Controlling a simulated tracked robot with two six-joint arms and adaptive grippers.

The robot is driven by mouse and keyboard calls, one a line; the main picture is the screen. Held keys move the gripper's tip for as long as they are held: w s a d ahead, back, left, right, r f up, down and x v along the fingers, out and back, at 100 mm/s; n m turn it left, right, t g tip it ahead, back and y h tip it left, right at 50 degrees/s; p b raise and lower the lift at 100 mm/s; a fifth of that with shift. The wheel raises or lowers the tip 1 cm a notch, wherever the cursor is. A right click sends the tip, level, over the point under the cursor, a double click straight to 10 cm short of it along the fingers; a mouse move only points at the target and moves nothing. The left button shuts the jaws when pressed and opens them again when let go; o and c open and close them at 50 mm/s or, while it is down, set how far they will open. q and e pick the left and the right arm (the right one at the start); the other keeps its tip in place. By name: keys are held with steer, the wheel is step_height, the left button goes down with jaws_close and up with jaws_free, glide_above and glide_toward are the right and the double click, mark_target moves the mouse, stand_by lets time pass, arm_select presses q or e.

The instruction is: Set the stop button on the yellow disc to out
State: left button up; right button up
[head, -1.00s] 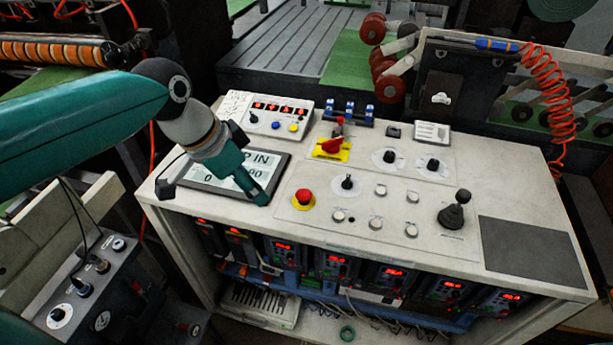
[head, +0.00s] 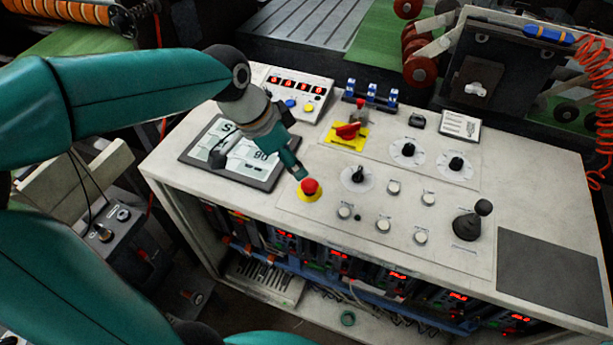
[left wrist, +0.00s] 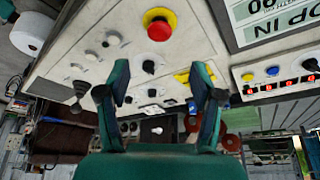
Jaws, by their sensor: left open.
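The stop button (head: 310,186) is a red mushroom head on a yellow disc (head: 308,197), at the left front of the white console. The button also shows at the top of the left wrist view (left wrist: 159,30), with the disc's rim (left wrist: 150,13) around it. My left gripper (head: 298,172) is just behind and left of the button in the head view, pointing down towards it. In the left wrist view the left gripper (left wrist: 160,85) has its two fingers apart with nothing between them. I cannot tell whether a finger touches the button. My right gripper is not in view.
A red rotary switch (head: 347,131) on a yellow plate stands behind the button. A black-and-white knob (head: 357,175) is close on its right. A black joystick (head: 473,220) stands further right.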

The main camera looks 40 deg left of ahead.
mark_target(309, 183)
arm_select(q)
steer(key=x, duration=1)
steer(key=shift+s+p, duration=0.1)
steer(key=shift+p, duration=0.2)
steer(key=shift+r, duration=0.1)
jaws_close()
